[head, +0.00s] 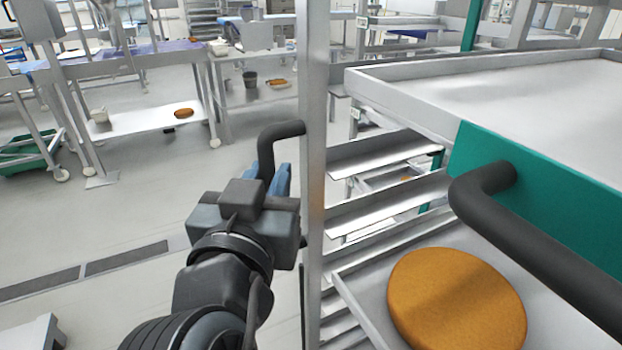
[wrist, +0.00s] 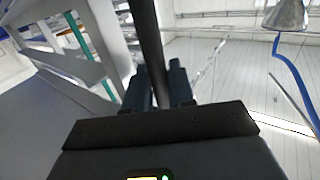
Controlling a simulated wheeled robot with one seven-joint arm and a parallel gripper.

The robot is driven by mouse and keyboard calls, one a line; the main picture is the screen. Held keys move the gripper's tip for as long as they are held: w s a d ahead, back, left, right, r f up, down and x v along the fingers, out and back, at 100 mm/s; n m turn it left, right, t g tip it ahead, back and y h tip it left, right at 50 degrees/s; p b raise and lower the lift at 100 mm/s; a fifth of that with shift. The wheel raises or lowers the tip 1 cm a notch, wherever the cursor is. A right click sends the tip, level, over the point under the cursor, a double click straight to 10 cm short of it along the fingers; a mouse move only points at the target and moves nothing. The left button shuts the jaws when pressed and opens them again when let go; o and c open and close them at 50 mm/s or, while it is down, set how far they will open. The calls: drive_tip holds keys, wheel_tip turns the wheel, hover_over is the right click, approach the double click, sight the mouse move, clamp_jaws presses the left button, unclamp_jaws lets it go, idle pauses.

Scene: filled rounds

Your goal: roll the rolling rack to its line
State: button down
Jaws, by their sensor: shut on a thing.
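The rolling rack (head: 313,220) stands close on the right in the head view, with a tall metal upright, slanting shelf runners and a black handle (head: 282,131) on its left side. My gripper (head: 271,180) is at this handle, shut on its vertical part. In the wrist view a dark bar (wrist: 149,45) of the handle runs between the two fingers of my gripper (wrist: 158,88). The fingers hide part of the handle. The rack's wheels are out of view. I cannot make out a floor line for the rack.
A brown round (head: 455,305) lies on a tray at lower right, below a teal panel (head: 560,205) with a black handle. A wheeled table (head: 145,121) stands at back left, a green crate (head: 25,150) at far left. A floor grate (head: 125,257) crosses open floor at left.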

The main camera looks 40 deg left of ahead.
drive_tip(key=s+a, duration=0.2)
drive_tip(key=s, duration=0.3)
drive_tip(key=shift+s+b, duration=0.35)
drive_tip(key=c, duration=1.1)
unclamp_jaws()
drive_tip(key=shift+a, duration=0.1)
drive_tip(key=b+v, duration=0.1)
drive_tip(key=v, duration=0.7)
